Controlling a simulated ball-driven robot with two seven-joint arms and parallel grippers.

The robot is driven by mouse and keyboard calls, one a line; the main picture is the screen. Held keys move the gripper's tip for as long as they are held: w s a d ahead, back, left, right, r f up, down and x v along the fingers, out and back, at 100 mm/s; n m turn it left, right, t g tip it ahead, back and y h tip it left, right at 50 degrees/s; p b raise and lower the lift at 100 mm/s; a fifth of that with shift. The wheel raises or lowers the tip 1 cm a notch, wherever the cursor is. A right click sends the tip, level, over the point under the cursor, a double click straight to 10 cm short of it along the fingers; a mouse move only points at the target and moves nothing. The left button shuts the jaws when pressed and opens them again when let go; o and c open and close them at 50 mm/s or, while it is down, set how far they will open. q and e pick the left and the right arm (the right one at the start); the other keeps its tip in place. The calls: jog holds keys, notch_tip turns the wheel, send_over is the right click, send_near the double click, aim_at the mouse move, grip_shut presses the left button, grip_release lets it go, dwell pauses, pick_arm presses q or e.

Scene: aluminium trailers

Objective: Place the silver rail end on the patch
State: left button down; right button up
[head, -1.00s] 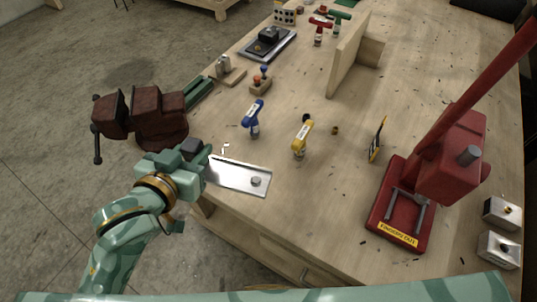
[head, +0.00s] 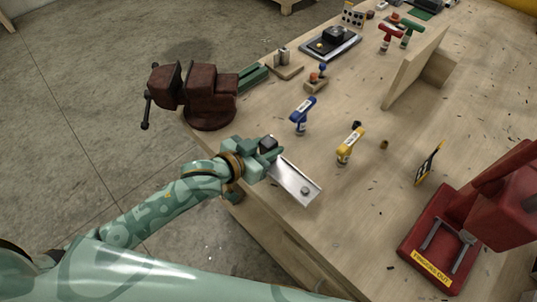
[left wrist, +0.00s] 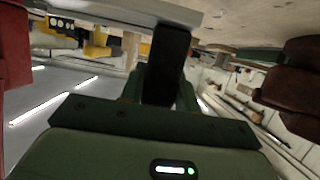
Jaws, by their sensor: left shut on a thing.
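A long silver piece with raised edges, which I take for the rail end (head: 291,180), is over the near left corner of the bench. A small round grey knob shows near its lower right end. My left gripper (head: 269,147) is shut on its upper left end. In the left wrist view a pale bar (left wrist: 135,10), seemingly the same piece, crosses the top at the dark finger (left wrist: 168,60). I cannot tell whether it rests on the bench or hangs just above. I cannot make out a separate patch. My right gripper is out of view.
A brown vise (head: 205,95) stands behind my left gripper. A blue tool (head: 302,115) and a yellow tool (head: 350,145) stand beyond the silver piece. A red press (head: 450,235) stands at the right. The bench (head: 350,220) is bare before the press.

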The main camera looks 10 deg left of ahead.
pick_arm(q)
jog(key=f, duration=0.1)
jog(key=f+b, duration=0.1)
jog(key=f, duration=0.2)
jog(key=shift+w+b, duration=0.3)
jog(key=shift+w, duration=0.05)
jog(key=shift+r, duration=0.15)
jog(key=c, duration=1)
grip_release()
jog(key=shift+a+f, duration=0.1)
jog(key=shift+f, duration=0.1)
jog(key=shift+c, duration=0.2)
